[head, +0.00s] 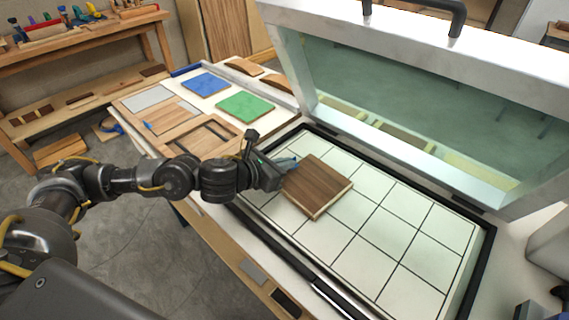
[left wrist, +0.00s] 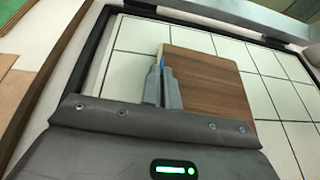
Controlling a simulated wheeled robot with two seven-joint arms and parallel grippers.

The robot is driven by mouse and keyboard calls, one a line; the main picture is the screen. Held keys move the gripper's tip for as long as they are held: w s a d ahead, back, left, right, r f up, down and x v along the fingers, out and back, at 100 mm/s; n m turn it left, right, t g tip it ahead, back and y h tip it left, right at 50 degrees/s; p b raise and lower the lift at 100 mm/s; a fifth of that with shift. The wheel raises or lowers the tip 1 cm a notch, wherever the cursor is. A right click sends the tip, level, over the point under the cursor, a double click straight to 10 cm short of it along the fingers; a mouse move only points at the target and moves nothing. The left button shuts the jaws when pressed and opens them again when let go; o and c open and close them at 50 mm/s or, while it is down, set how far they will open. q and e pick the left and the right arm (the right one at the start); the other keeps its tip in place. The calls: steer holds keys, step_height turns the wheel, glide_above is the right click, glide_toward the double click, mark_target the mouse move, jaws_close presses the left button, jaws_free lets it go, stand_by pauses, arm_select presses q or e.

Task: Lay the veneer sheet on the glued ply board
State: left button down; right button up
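The dark brown veneer sheet (head: 322,180) lies flat on top of a board with a pale edge (head: 318,215), on the white gridded bed. Its brown face also fills the middle of the left wrist view (left wrist: 212,82). The ply board's glued face is hidden under it. My left gripper (head: 284,163) is at the sheet's left side. In the left wrist view its fingers (left wrist: 164,85) are close together, with a small blue piece, seemingly a tab on the sheet, between the tips. My right gripper is out of view.
The press's raised lid (head: 430,100) stands open behind the white bed (head: 420,262), which has a black rim. To the left, a side table holds a blue panel (head: 205,84), a green panel (head: 245,107) and wooden pieces. The bed's front right is clear.

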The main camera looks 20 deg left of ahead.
arm_select(q)
steer(key=c, duration=2.1)
jaws_free()
steer(key=shift+c, duration=0.2)
steer(key=o, duration=1)
steer(key=shift+r, duration=0.1)
steer(key=shift+r+p, duration=2.6)
steer(key=shift+r, duration=0.3)
